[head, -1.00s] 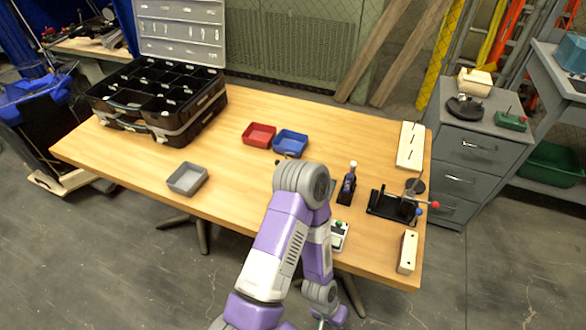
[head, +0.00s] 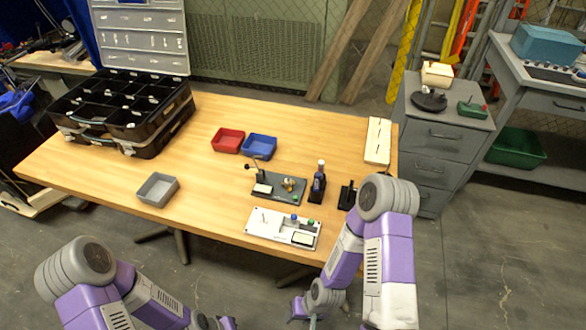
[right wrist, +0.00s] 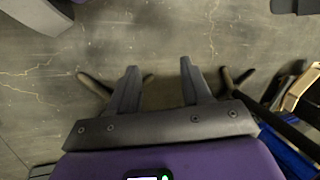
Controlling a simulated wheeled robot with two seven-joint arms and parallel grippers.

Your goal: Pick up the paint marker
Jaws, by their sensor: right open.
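A slim dark upright item with a pale cap, which looks like the paint marker (head: 319,179), stands in a small black holder (head: 315,197) toward the right of the table in the head view. I cannot read its label. My right gripper (head: 298,310) is low in front of the table's front edge, well away from the marker. In the right wrist view its two fingers (right wrist: 161,85) are apart with only floor between them. My left arm comes in at the lower left; its gripper is barely visible at the bottom edge.
A grey bin (head: 157,190), red bin (head: 228,141), blue bin (head: 259,147) and black organizer case (head: 155,145) stand left. The table's middle is clear.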

